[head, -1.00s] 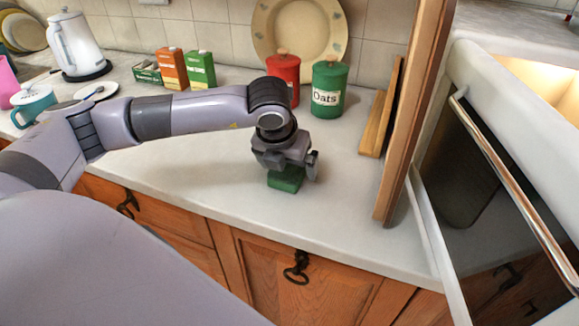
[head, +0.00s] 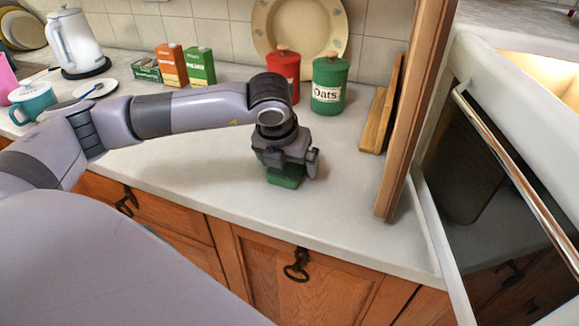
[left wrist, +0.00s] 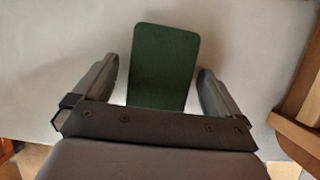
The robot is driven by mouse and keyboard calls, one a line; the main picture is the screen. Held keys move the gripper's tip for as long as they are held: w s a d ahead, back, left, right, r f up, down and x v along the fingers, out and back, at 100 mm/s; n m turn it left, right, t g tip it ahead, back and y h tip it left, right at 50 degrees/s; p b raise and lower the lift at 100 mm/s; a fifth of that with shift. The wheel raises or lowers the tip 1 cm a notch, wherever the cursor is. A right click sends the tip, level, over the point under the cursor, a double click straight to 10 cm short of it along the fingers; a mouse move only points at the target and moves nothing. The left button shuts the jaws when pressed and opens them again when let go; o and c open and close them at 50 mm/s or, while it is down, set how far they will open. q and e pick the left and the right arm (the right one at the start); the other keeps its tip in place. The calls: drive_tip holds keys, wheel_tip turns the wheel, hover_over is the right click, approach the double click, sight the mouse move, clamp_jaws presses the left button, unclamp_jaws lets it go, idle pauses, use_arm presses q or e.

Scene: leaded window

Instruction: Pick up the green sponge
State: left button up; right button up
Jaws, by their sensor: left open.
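The green sponge (head: 286,181) lies on the light counter in the head view, partly hidden under my left gripper (head: 287,170). In the left wrist view the sponge (left wrist: 162,62) is a dark green block with rounded corners. There my left gripper (left wrist: 160,88) is open, with one finger on each side of the sponge. Gaps show between the fingers and the sponge, wider on the left. The near end of the sponge is hidden behind the gripper body. My right gripper is in neither view.
Red (head: 283,72) and green "Oats" (head: 329,86) canisters stand behind the gripper. Wooden boards (head: 381,115) and a tall wooden panel (head: 412,120) stand to the right. Cartons (head: 171,66) and a white kettle (head: 75,42) are at the back left. The counter in front is clear.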

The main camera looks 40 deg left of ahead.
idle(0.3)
use_arm(q)
drive_tip(key=c, duration=1.1)
drive_tip(key=shift+c, duration=0.2)
drive_tip(key=shift+r+p, duration=0.4)
drive_tip(key=shift+p, duration=0.35)
wheel_tip(320, 180, up, 20)
drive_tip(key=b, duration=0.1)
drive_tip(key=shift+f, duration=0.2)
